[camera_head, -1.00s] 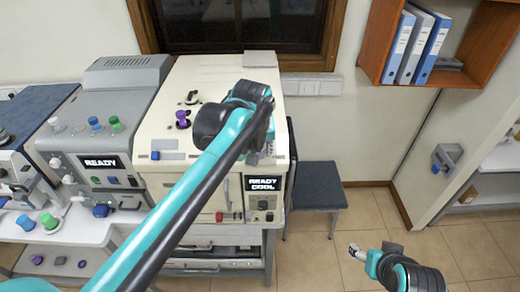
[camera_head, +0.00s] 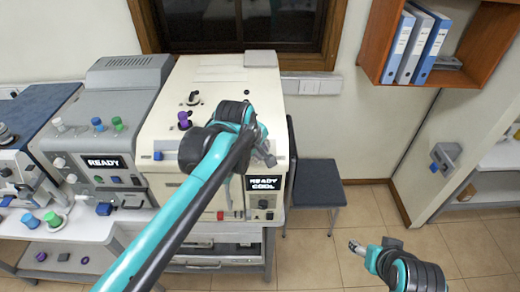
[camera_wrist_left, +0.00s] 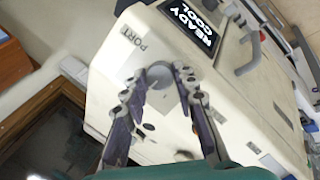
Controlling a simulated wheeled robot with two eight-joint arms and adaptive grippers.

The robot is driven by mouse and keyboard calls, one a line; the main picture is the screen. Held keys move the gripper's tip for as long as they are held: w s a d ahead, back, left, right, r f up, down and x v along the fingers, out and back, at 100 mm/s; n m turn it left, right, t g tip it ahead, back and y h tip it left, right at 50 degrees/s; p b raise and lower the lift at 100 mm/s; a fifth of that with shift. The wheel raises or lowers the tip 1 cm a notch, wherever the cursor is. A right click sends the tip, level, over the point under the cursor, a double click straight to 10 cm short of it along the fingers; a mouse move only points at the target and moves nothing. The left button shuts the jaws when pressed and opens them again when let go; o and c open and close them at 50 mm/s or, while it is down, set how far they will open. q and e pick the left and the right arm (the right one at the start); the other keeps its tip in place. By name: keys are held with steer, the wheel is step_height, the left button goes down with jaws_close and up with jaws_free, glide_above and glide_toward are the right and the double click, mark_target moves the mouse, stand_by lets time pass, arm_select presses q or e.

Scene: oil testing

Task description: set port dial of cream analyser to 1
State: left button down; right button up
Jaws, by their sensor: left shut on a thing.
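The cream analyser (camera_head: 210,85) stands on a bench, with a lit display reading READY COOL (camera_head: 262,183). In the left wrist view the display (camera_wrist_left: 190,22) and a PORT label (camera_wrist_left: 136,54) show beside a round grey port dial (camera_wrist_left: 160,76). My left gripper (camera_wrist_left: 162,78) is shut on this dial, with one finger on each side of it. In the head view my left gripper (camera_head: 266,150) is at the right part of the analyser's top, and it hides the dial. The dial's setting cannot be read. My right gripper (camera_head: 357,247) is low at the right, over the floor, away from the analyser.
A grey analyser (camera_head: 100,130) with a READY display stands close to the left. A purple knob (camera_head: 184,120) and a black-and-white knob (camera_head: 193,98) are on the cream top. A dark chair (camera_head: 318,185) stands to the right, with free floor in front.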

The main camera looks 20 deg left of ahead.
arm_select(q)
steer(key=n+t, duration=0.1)
steer(key=n, duration=0.4)
steer(key=shift+s+p, duration=0.1)
steer(key=shift+p, duration=0.3)
steer(key=n+t, duration=0.1)
steer(key=n, duration=0.4)
steer(key=shift+d+f, duration=0.1)
steer(key=shift+n+y, duration=0.3)
steer(key=shift+n, duration=0.2)
steer(key=c, duration=1.2)
jaws_free()
steer(key=v, duration=1.2)
steer(key=shift+s+f, duration=0.1)
steer(key=shift+s, duration=0.05)
steer(key=shift+f, duration=0.1)
